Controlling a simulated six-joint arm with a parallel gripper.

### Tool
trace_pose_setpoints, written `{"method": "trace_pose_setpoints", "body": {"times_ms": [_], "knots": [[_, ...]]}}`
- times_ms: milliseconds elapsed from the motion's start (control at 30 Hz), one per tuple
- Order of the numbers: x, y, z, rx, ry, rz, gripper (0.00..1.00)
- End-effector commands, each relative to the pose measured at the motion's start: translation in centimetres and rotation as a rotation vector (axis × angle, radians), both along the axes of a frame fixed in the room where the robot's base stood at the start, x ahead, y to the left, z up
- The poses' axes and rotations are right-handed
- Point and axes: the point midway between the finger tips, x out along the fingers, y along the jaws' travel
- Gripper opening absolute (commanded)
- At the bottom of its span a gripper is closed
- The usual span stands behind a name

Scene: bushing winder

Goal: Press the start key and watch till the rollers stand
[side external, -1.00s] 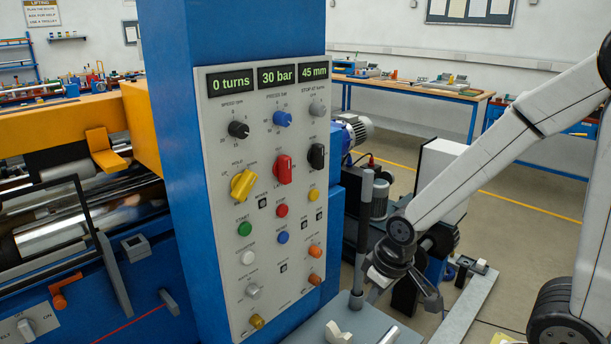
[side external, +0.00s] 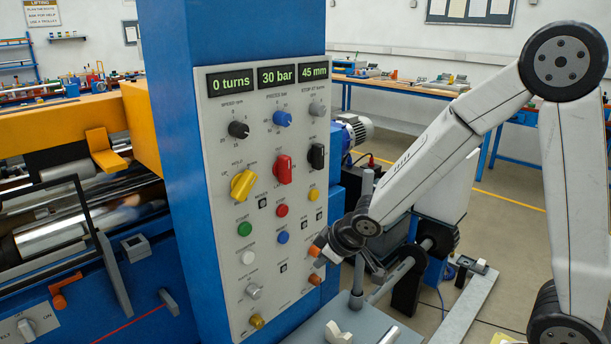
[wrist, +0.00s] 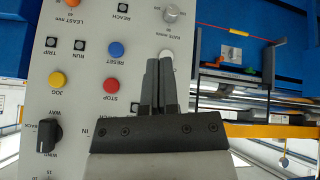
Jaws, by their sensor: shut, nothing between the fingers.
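The green start key (side external: 244,229) sits on the grey control panel (side external: 225,140), under the yellow hold knob (side external: 243,185). My gripper (side external: 326,245) is at the panel's lower right edge in the side view, apart from the green key. In the wrist view my gripper (wrist: 158,64) is shut and empty, its fingers over the panel beside the red stop key (wrist: 110,86) and blue reset key (wrist: 116,49). The green key does not show there. The shiny rollers (side external: 55,232) lie at left. The displays read 0 turns, 30 bar and 45 mm.
The white counter key (side external: 247,257) is below the green one; it shows at my fingertips in the wrist view (wrist: 166,55). A yellow key (wrist: 57,79) and several knobs crowd the panel. A grey post (side external: 360,240) stands at its right.

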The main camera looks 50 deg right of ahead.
Motion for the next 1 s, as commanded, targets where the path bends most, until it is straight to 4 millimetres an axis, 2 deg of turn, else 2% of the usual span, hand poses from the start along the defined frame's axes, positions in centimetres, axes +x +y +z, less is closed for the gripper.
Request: {"method": "trace_pose_setpoints", "body": {"times_ms": [33,200,400,1000], "knots": [[1.3,0.5,0.0,-0.003,-0.034,0.041,0.00],[4.6,2.1,0.4,-0.001,-0.135,0.172,0.00],[6.7,3.7,0.6,0.011,-0.203,0.277,0.00],[7.4,4.2,0.6,0.017,-0.224,0.312,0.00]]}}
